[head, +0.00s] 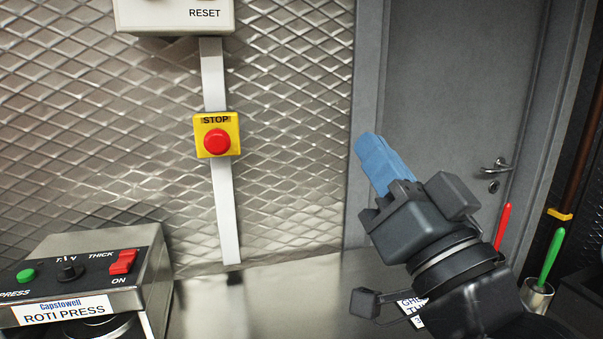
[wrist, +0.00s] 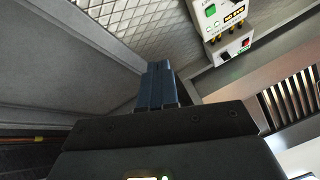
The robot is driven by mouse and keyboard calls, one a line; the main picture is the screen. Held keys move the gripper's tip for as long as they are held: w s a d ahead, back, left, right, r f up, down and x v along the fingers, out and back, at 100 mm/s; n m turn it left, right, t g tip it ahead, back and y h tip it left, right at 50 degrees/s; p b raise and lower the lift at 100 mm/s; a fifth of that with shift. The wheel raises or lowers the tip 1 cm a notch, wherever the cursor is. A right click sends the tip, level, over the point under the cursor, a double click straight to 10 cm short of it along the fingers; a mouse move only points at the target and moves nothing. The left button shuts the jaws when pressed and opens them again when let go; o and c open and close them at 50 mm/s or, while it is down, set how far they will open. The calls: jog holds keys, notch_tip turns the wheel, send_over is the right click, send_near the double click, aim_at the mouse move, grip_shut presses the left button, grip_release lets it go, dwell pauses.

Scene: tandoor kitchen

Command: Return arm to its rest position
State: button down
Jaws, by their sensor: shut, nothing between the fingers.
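My gripper (head: 366,143) has blue fingers and a dark body. In the head view it is raised at the right of centre, in front of the grey door frame, with its fingers pointing up and left. The fingers are together and nothing is held. In the wrist view the blue fingers (wrist: 157,72) also show side by side and closed, with no object at their tips. My arm runs from the gripper down to the lower right edge of the head view.
A roti press (head: 80,285) stands at lower left on a steel counter (head: 270,300). A yellow box with a red STOP button (head: 216,141) is on the quilted metal wall. A grey door (head: 450,90) and a cup holding a green-handled tool (head: 538,297) are at right.

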jog(key=s+d+f+m+g+h, duration=0.15)
jog(key=s+d+f+h, duration=0.25)
jog(key=s+f, duration=0.5)
jog(key=s+d+f+m+g+h, duration=0.1)
jog(key=s+d+f+m+h, duration=0.25)
jog(key=f, duration=1.05)
jog(key=s+d+f+n+g, duration=0.2)
jog(key=s+d+f, duration=0.1)
jog(key=s, duration=0.9)
jog(key=s+d+f+n+g+h, duration=0.1)
jog(key=s+d+f+n+g, duration=0.1)
jog(key=s, duration=1)
notch_tip(320, 180, down, 2)
jog(key=shift+d+f+n+g, duration=0.2)
jog(key=shift+d+n+g, duration=0.2)
jog(key=shift+d, duration=0.15)
jog(key=shift+h, duration=0.25)
